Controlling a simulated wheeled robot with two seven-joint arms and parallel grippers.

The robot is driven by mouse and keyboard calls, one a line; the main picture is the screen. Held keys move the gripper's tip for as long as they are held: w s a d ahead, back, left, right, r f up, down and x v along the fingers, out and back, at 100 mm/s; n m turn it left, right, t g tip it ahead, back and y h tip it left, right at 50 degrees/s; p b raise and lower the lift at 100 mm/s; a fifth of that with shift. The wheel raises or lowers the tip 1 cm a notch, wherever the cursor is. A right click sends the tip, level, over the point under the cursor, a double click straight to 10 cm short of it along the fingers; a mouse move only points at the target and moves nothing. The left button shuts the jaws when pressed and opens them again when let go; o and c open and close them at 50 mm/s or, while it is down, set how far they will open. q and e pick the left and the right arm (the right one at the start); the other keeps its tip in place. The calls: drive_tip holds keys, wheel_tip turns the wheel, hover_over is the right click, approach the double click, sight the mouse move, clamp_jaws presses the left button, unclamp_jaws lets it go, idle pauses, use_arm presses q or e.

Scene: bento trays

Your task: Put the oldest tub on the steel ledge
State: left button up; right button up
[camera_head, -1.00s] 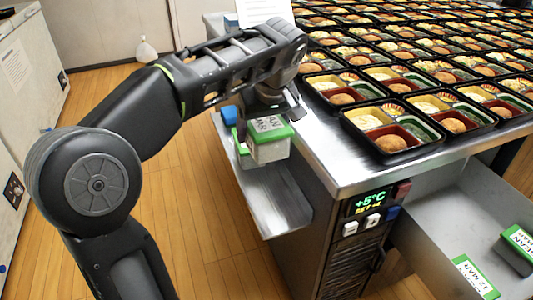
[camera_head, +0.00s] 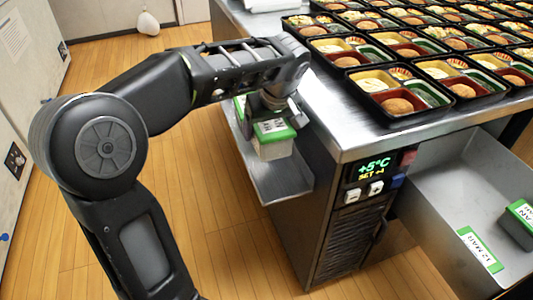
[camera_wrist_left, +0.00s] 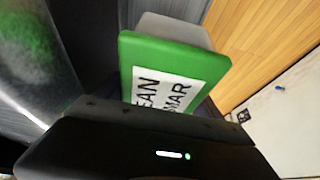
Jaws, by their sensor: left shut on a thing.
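My left gripper (camera_head: 273,107) is shut on a grey tub (camera_head: 276,150) with a green lid. The tub hangs upright below the gripper, over the steel ledge (camera_head: 280,182) on the counter's side; I cannot tell whether it touches the ledge. In the left wrist view the tub (camera_wrist_left: 180,60) shows a white label reading "EAN" and "MAR"; the date's number is hidden. A green-lidded tub labelled "12 MAR" (camera_head: 480,250) and another green-lidded tub (camera_head: 518,225) are in the steel bin at right. My right gripper is out of view.
Another green-lidded item (camera_head: 240,106) is partly hidden behind my gripper at the ledge's far end. Several filled bento trays (camera_head: 400,95) cover the steel counter (camera_head: 350,135). A control panel showing +5°C (camera_head: 374,166) is below its edge. The front part of the ledge is bare.

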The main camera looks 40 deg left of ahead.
use_arm(q)
drive_tip(key=shift+f, duration=1.3)
drive_tip(key=shift+f+b, duration=0.8)
drive_tip(key=shift+f, duration=1.45)
drive_tip(key=shift+f+b, duration=0.6)
drive_tip(key=shift+b, duration=0.1)
drive_tip(key=o, duration=1.8)
drive_tip(key=shift+c, duration=0.2)
drive_tip(key=shift+r, duration=0.1)
